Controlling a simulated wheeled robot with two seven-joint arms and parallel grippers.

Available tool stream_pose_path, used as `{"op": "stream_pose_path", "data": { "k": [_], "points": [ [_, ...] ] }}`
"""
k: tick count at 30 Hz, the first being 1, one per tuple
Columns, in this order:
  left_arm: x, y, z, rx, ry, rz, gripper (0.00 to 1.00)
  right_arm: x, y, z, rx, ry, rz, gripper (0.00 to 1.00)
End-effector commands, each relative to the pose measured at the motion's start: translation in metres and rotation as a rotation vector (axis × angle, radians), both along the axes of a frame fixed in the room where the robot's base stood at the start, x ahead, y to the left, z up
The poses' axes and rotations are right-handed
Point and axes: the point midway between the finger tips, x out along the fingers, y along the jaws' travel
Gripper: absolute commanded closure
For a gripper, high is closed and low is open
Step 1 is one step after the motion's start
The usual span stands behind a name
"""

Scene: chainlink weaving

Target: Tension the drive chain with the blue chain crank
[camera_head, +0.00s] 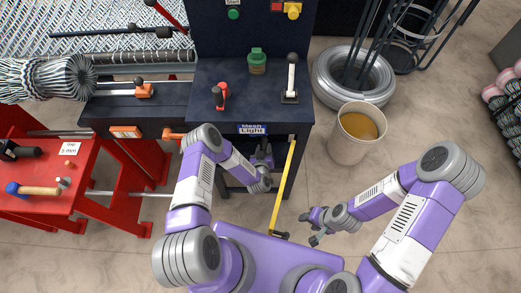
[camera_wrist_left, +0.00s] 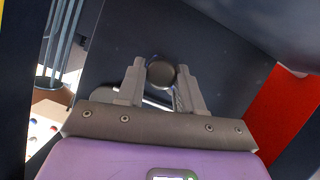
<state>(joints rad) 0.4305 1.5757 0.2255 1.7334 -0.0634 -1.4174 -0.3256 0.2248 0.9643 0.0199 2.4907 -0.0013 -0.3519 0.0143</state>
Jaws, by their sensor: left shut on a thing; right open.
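My left gripper (camera_head: 264,158) reaches under the front edge of the dark machine table, left of a yellow bar (camera_head: 284,190). In the left wrist view the left gripper's two fingers (camera_wrist_left: 162,82) are shut on a dark round knob (camera_wrist_left: 160,71), with a pale bar behind it. The rest of the crank is hidden, and I see no drive chain. My right gripper (camera_head: 309,229) is open and empty over the floor, right of the yellow bar's lower end.
The dark machine table (camera_head: 205,88) carries a red-handled lever (camera_head: 221,95), a black-knobbed lever (camera_head: 291,80) and a green jar (camera_head: 257,61). A bucket (camera_head: 352,148) and a wire coil (camera_head: 329,87) stand right of it. A red bench (camera_head: 78,198) is at left. Floor is free at lower left.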

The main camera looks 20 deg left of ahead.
Motion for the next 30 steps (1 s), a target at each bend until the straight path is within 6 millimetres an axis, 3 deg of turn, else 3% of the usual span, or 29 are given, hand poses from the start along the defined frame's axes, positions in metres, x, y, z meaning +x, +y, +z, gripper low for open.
{"op": "stream_pose_path", "data": {
  "k": [14,15,20,30],
  "points": [
    [0.0005,-0.0013,0.0025,0.0,-0.002,-0.002,0.93,0.0,-0.0001,0.0013,0.0,0.0,0.0,0.5],
    [0.0005,-0.0013,0.0025,0.0,-0.002,-0.002,0.59,0.0,-0.0001,0.0013,0.0,0.0,0.0,0.5],
    [0.0004,-0.001,0.0022,0.0,-0.001,-0.001,0.35,0.0,-0.0001,0.0013,0.0,0.0,0.0,0.5],
    [-0.0031,-0.0015,0.0035,-0.001,0.001,-0.001,0.34,0.0,-0.0001,0.0028,0.0,0.0,0.0,0.5]
  ]
}}
